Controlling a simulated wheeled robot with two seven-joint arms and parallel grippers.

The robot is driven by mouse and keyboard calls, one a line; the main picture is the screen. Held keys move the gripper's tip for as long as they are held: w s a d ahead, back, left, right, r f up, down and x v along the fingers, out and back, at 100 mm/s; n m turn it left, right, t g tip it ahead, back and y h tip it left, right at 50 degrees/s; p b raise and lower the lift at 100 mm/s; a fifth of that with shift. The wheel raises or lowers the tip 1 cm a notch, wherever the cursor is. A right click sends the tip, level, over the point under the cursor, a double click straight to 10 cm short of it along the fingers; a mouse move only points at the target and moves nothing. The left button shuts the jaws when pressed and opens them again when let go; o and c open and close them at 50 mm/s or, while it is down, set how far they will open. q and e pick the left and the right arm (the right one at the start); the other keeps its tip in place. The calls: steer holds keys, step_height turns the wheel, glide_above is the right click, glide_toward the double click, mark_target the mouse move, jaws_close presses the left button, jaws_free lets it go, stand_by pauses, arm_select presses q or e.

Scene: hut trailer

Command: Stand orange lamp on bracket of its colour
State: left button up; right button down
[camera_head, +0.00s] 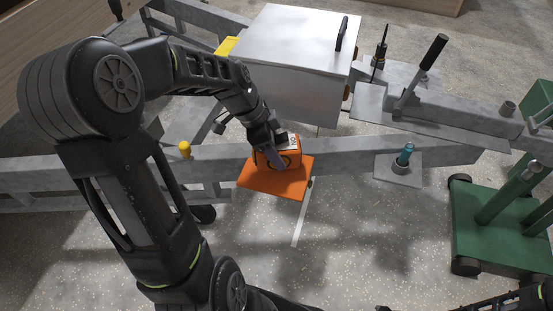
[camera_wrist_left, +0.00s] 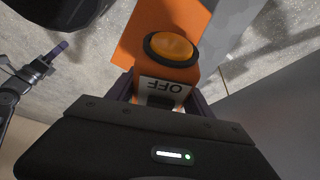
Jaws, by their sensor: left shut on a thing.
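The orange lamp (camera_head: 291,150) is a boxy orange body with a round amber lens and an OFF label, both clear in the left wrist view (camera_wrist_left: 172,48). My left gripper (camera_head: 274,155) is shut on it. The flat orange bracket plate (camera_head: 270,184) sticks out from the trailer's side rail, and it also shows in the left wrist view (camera_wrist_left: 140,38). The lamp is right over this plate and looks upright. I cannot tell whether its base touches the plate. My right gripper (camera_wrist_left: 45,62) shows at the left of the wrist view; its opening is unclear.
A grey metal box (camera_head: 290,45) stands on the trailer behind the lamp. A grey plate (camera_head: 385,172) with a teal knob (camera_head: 405,154) lies to the right. A yellow knob (camera_head: 184,149) is on the left. A green wheeled stand (camera_head: 490,240) is at the right.

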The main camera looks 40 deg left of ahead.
arm_select(q)
steer(key=shift+f+b, duration=0.35)
steer(key=shift+f, duration=1.5)
steer(key=shift+f, duration=0.1)
steer(key=o, duration=1.6)
steer(key=shift+r, duration=0.2)
steer(key=p+v, duration=0.1)
steer(key=v, duration=1)
steer(key=shift+s+a+r+p, duration=0.1)
steer(key=shift+s+r+p, duration=0.05)
steer(key=shift+r+p, duration=0.25)
steer(key=shift+f, duration=0.1)
